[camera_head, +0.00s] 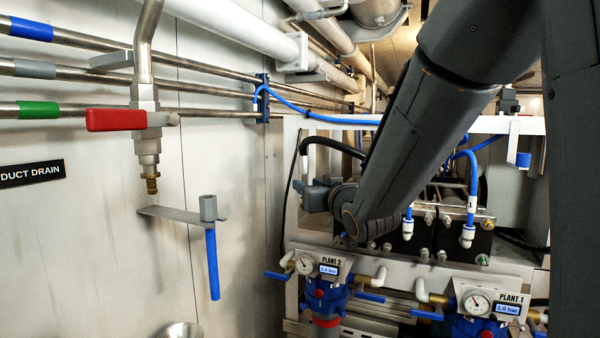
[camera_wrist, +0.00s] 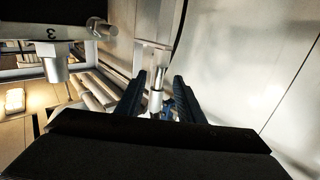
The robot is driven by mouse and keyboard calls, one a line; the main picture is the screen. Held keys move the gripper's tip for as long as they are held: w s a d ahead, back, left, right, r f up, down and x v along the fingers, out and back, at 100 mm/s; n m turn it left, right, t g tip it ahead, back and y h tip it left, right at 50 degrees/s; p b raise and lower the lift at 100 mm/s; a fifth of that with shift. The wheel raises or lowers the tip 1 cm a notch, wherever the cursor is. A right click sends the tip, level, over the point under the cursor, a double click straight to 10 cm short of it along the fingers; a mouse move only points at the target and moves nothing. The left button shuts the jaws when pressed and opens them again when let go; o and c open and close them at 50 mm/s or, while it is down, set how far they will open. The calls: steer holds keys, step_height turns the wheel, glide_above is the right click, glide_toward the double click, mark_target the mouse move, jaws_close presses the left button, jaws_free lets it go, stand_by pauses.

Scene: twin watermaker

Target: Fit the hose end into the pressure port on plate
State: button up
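My gripper (camera_head: 308,194) is at the end of my dark arm, left of the black port plate (camera_head: 437,240). In the wrist view its two dark fingers (camera_wrist: 160,92) stand apart. A pale, silvery upright fitting (camera_wrist: 157,88) shows between them, with a gap at the right finger; I cannot tell whether it is within reach or behind. The plate carries several small ports and white elbows (camera_head: 467,236) with blue hoses; one hose has a tag 1 (camera_head: 472,204). A black hose (camera_head: 322,140) arches above my gripper. I cannot identify the loose hose end for certain.
At the left wall are a red-handled drain valve (camera_head: 116,120) and a bracket (camera_head: 170,214) with a blue hanging piece (camera_head: 212,265). Plant 2 (camera_head: 329,268) and Plant 1 (camera_head: 506,305) gauges stand below the plate.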

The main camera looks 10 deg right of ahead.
steer(key=shift+w+a+r, duration=0.15)
steer(key=shift+w+r, duration=0.15)
steer(key=shift+w, duration=0.5)
steer(key=shift+w+a+r+p, duration=0.15)
steer(key=shift+w+p, duration=0.6)
steer(key=shift+w, duration=0.85)
steer(key=shift+w+a+p, duration=0.25)
steer(key=shift+w+p, duration=0.5)
steer(key=shift+w, duration=0.85)
jaws_close()
